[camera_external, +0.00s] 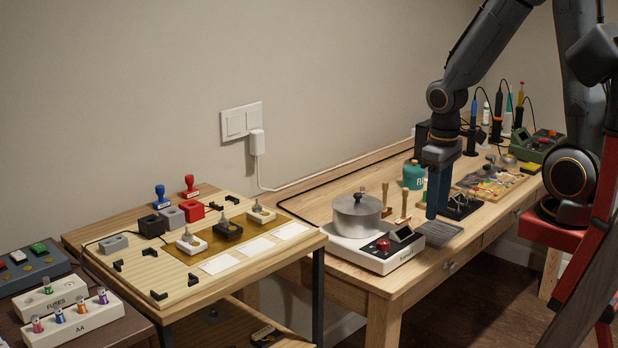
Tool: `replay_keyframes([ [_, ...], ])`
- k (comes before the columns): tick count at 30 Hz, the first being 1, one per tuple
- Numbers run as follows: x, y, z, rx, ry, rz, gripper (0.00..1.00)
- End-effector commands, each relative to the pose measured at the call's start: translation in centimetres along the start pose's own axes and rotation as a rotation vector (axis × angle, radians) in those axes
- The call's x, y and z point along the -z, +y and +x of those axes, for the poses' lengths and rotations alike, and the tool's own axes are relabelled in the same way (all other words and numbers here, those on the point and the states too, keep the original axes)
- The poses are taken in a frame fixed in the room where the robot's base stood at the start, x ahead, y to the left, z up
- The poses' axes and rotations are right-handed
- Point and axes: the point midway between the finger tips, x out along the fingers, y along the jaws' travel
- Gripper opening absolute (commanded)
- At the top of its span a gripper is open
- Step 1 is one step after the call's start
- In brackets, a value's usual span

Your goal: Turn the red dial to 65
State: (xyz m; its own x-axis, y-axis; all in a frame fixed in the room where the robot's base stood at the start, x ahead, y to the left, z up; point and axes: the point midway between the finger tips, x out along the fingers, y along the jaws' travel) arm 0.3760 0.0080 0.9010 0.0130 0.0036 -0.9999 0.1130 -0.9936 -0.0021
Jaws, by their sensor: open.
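The red dial (383,244) sits on the front right of a white hotplate unit (349,248). A silver lidded pot (357,213) stands on the unit's plate. A small dark display (402,234) is tilted up beside the dial; its reading is too small to make out. My gripper (433,214) points down over the workbench, to the right of the dial and apart from it. It is open and I see nothing held in it. The dial's pointer and scale cannot be read from here.
A grey ribbed pad (440,233) lies right of the unit. Wooden-handled tools and a teal canister (414,175) stand behind it. A dark tool rack (461,207) is right of my gripper. A lower wooden table (209,278) with stamps and blocks stands left.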

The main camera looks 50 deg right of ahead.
Motion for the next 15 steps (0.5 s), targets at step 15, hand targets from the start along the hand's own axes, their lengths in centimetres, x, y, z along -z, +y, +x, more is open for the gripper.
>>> replay_keyframes([
  [15,6.9,-9.0,-2.5,0.039,-0.056,-1.321,0.41],
])
